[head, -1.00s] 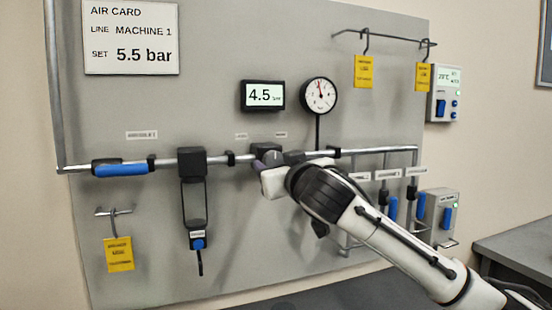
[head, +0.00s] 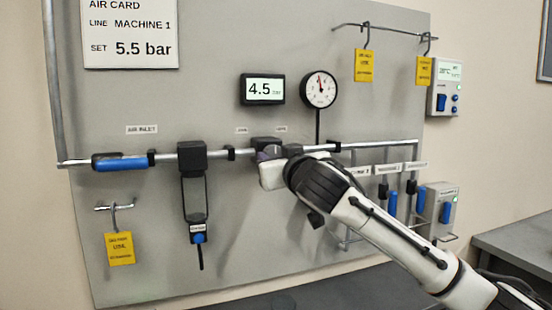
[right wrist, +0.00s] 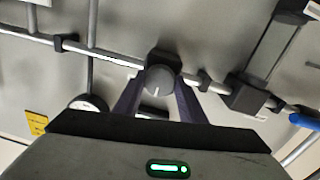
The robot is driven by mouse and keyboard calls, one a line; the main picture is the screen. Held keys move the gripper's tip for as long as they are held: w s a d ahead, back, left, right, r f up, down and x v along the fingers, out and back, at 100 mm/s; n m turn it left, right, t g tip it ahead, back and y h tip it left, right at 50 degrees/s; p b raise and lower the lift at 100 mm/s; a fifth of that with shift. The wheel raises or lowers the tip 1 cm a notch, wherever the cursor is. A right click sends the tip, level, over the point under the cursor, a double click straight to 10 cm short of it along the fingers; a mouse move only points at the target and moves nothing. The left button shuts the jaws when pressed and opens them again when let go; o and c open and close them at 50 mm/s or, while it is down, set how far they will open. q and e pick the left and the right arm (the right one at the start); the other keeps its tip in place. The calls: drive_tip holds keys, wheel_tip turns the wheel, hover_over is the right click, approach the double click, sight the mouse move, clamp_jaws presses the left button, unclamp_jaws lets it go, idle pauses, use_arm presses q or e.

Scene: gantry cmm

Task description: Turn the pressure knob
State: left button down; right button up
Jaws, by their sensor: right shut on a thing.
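The pressure knob (right wrist: 159,80) is a round dark grey dial with a pale pointer line, on a black regulator block on the air pipe. In the head view the regulator block (head: 266,143) shows, with the knob mostly hidden by my gripper. My right gripper (head: 268,158) is at the knob; in the right wrist view its two fingers (right wrist: 158,92) stand on either side of it, shut on it. The digital display (head: 263,89) reads 4.5 bar. The card (head: 131,34) reads MACHINE 1, SET 5.5 bar. My left gripper is not in view.
A round dial gauge (head: 319,89) stands above the pipe right of the regulator. A blue-handled inlet valve (head: 122,164) and a black filter unit (head: 192,157) lie to the left. Yellow tags (head: 364,65) hang on hooks. Blue-handled valves (head: 392,203) sit right, near my forearm.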

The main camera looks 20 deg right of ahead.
drive_tip(key=shift+d+m+g+p, duration=0.1)
drive_tip(key=shift+m+g+p, duration=0.25)
drive_tip(key=shift+m, duration=5.15)
drive_tip(key=o, duration=1)
drive_tip(key=shift+o, duration=0.3)
drive_tip(key=shift+s, duration=0.1)
